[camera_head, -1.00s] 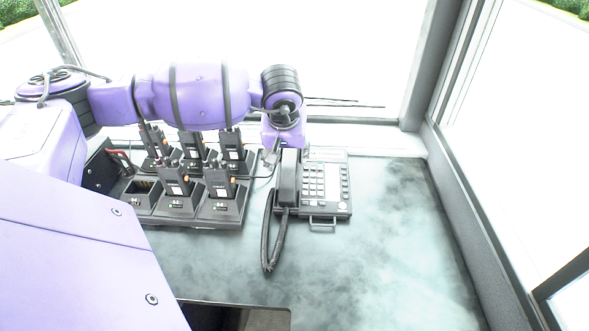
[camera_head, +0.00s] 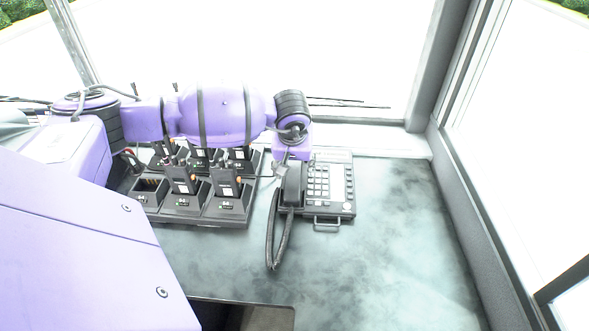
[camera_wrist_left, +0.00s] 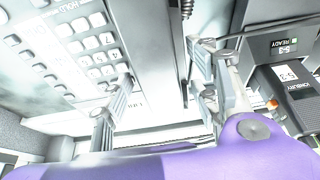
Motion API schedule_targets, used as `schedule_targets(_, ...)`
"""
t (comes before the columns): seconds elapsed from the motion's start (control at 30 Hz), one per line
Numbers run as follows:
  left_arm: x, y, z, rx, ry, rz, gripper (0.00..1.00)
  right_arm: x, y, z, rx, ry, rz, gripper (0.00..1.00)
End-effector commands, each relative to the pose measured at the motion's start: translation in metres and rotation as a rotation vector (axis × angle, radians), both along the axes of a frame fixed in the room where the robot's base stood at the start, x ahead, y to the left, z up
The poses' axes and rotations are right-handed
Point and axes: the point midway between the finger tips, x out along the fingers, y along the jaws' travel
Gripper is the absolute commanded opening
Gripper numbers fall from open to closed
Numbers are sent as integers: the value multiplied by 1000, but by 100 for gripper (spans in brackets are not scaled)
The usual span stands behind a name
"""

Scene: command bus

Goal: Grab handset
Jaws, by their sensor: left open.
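The desk phone stands on the counter with its grey handset (camera_head: 293,188) along the left side of its keypad base (camera_head: 330,185). The handset appears to rest in its cradle, with the coiled cord (camera_head: 273,240) looping toward the front. My left gripper (camera_head: 286,168) is over the far end of the handset. In the left wrist view my left gripper (camera_wrist_left: 160,90) is open. Its fingers are on either side of the handset (camera_wrist_left: 155,45), one by the keypad (camera_wrist_left: 90,45), the other on the radio side. I cannot tell whether they touch it. My right gripper is out of view.
A charger rack (camera_head: 200,217) with several handheld radios (camera_head: 226,180) stands close left of the phone, under my left arm. The counter (camera_head: 390,245) is clear to the right and front. Windows and a frame post (camera_head: 424,70) bound the back and right.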

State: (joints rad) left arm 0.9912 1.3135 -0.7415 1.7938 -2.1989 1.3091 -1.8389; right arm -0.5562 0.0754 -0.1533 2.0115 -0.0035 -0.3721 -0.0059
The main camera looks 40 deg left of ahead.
Motion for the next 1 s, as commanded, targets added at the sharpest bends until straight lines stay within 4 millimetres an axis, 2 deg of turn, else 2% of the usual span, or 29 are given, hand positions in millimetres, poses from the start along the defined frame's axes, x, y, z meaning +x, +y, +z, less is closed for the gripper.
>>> schedule_targets(0.63,0,0,-4,0,0,0,55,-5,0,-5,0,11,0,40)
schedule_targets(1.0,0,0,-4,0,0,0,6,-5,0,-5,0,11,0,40)
